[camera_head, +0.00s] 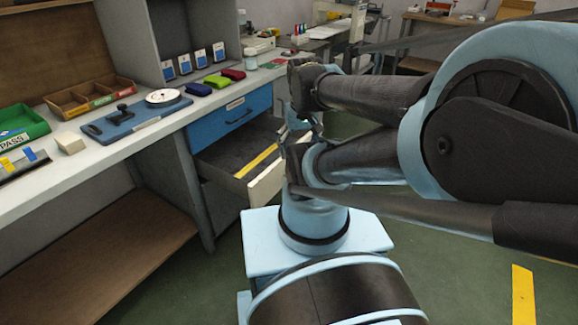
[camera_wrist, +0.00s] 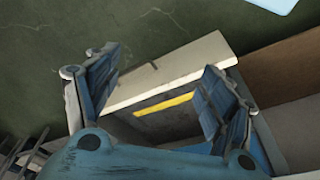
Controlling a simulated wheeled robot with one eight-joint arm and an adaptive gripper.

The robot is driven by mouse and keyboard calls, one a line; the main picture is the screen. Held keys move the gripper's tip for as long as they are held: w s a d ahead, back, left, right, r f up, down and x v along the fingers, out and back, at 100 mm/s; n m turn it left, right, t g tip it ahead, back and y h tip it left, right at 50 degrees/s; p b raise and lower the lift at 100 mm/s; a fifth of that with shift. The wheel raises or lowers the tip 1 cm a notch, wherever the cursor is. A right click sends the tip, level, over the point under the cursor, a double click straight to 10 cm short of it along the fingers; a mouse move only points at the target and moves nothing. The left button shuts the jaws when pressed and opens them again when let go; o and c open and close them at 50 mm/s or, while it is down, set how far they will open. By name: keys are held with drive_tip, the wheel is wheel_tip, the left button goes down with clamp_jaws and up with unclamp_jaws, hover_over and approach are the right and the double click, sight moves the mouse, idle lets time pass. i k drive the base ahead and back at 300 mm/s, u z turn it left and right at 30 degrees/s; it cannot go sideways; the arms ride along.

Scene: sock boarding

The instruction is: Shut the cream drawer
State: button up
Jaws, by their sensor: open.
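The cream drawer (camera_head: 267,184) stands pulled out below a blue drawer (camera_head: 240,112) under the bench. Its dark interior with a yellow strip shows in the head view. In the wrist view its cream front (camera_wrist: 175,70) runs slantwise behind my fingers. My gripper (camera_wrist: 150,88) is open and empty, above the drawer. Its left finger overlaps the front's left end and the floor; its right finger overlaps the drawer's inside. I cannot tell whether either finger touches it. In the head view my arm hides the drawer's right end.
The bench (camera_head: 105,160) holds a green tray (camera_head: 22,128), a wooden bin (camera_head: 90,97), a blue fixture (camera_head: 137,117) and small coloured blocks. Green floor (camera_head: 450,285) lies open at the right, with a yellow line (camera_head: 523,295). My base stands close to the drawer.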

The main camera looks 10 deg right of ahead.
sight(219, 163)
drive_tip(key=k, duration=1)
drive_tip(key=u, duration=0.95)
drive_tip(key=i, duration=0.55)
drive_tip(key=z, duration=0.2)
